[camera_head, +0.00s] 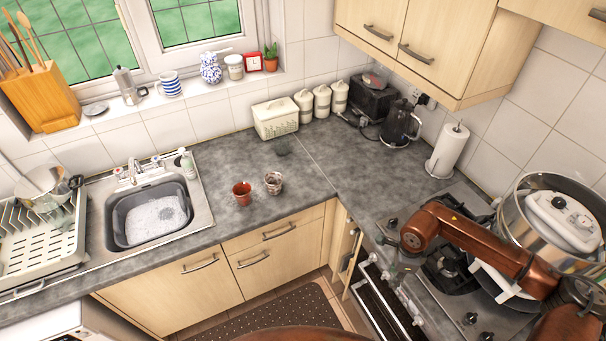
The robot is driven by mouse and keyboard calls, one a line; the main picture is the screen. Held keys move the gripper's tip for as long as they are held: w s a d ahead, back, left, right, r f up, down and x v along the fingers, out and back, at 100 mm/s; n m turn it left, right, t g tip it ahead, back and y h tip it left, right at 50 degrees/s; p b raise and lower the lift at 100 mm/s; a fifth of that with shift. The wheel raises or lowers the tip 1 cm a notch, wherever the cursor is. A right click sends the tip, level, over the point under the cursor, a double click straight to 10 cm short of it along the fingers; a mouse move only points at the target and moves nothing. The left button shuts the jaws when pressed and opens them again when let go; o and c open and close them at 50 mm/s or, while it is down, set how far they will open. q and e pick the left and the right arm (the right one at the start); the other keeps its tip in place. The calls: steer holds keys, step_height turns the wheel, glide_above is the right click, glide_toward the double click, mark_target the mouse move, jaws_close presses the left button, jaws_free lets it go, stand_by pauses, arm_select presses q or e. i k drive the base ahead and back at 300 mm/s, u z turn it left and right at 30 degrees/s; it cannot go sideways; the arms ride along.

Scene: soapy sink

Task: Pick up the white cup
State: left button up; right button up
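A whitish cup with brown and dark patches (273,183) stands upright on the grey worktop, right of the sink. A red-brown cup (242,193) stands close to its left, apart from it. My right arm comes in from the right over the hob. My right gripper (390,245) is small and dark near the worktop's front edge, well to the right of and apart from the cups. Its fingers are too unclear to tell open from shut. My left gripper is not in view.
A soapy sink (150,216) and a dish rack (45,245) are at left. A cream bin (276,118), canisters, a kettle (401,124) and a paper roll (448,150) line the back. The worktop around the cups is clear.

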mark_target(274, 180)
steer(key=z, duration=0.05)
steer(key=i, duration=0.7)
steer(key=u, duration=0.85)
steer(key=i, duration=0.6)
steer(key=u, duration=0.6)
